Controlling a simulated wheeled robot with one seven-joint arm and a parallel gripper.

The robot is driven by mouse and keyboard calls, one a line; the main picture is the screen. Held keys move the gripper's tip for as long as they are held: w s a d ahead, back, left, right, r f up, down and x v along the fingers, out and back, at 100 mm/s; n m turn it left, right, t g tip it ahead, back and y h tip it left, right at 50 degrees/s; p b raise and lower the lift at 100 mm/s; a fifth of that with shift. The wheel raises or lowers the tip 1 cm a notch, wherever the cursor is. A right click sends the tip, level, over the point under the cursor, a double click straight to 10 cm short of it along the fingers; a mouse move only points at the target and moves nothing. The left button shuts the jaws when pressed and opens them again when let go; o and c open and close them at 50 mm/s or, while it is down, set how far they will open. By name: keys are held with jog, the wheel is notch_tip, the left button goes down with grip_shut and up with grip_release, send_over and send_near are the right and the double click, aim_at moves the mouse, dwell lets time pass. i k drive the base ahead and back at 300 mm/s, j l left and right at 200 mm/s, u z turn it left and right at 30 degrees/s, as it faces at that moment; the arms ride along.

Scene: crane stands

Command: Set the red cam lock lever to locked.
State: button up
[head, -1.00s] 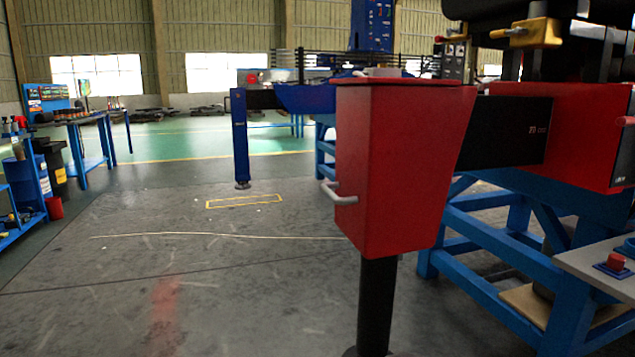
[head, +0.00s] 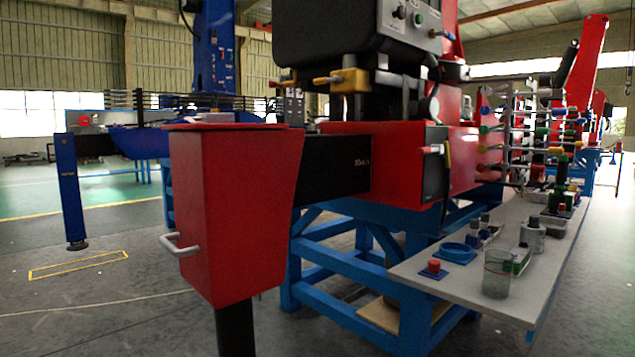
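I cannot clearly make out the red cam lock lever. A small lever-like handle (head: 434,149) with reddish and pale parts sits on the dark end panel of the red crane body. It is too small to tell whether it is the cam lock lever or how it is set. My gripper is not in view.
A red outrigger box (head: 222,215) with a grey handle (head: 180,244) stands close in front on a black leg. Behind it is a blue stand (head: 312,263). A grey bench (head: 470,285) at right holds a red button, a glass jar and several small parts. Floor at far right is clear.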

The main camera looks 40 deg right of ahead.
aim_at(434, 149)
jog(key=z, duration=0.5)
jog(key=l+z, duration=0.15)
jog(key=z, duration=0.35)
jog(key=i+z, duration=0.1)
jog(key=z, duration=0.9)
